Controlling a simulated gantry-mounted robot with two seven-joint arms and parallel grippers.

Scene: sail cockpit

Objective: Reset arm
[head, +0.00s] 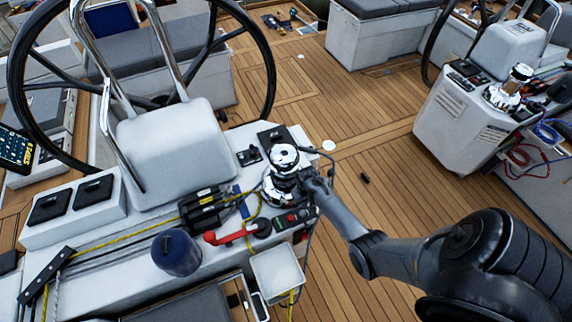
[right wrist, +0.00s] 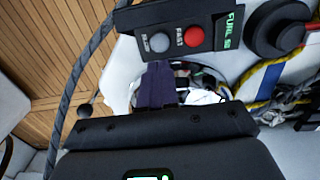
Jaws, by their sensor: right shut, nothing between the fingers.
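My right arm comes in from the right in the head view. Its gripper (head: 311,186) is at the right side of the chrome winch (head: 283,160) on the near console. The fingers are small and dark there, and I cannot tell if they touch the winch. In the right wrist view the dark fingers (right wrist: 157,86) are shut with nothing between them. They point toward a black button panel (right wrist: 180,37) with a grey and a red button, and a shiny metal surface shows behind them. My left gripper is not in view.
A steering wheel (head: 268,62) stands behind the console. A red handle (head: 232,234), a blue-grey drum (head: 176,252) and yellow and black ropes lie near the winch. A second console (head: 455,118) stands at right. The wooden deck (head: 385,150) between is mostly clear.

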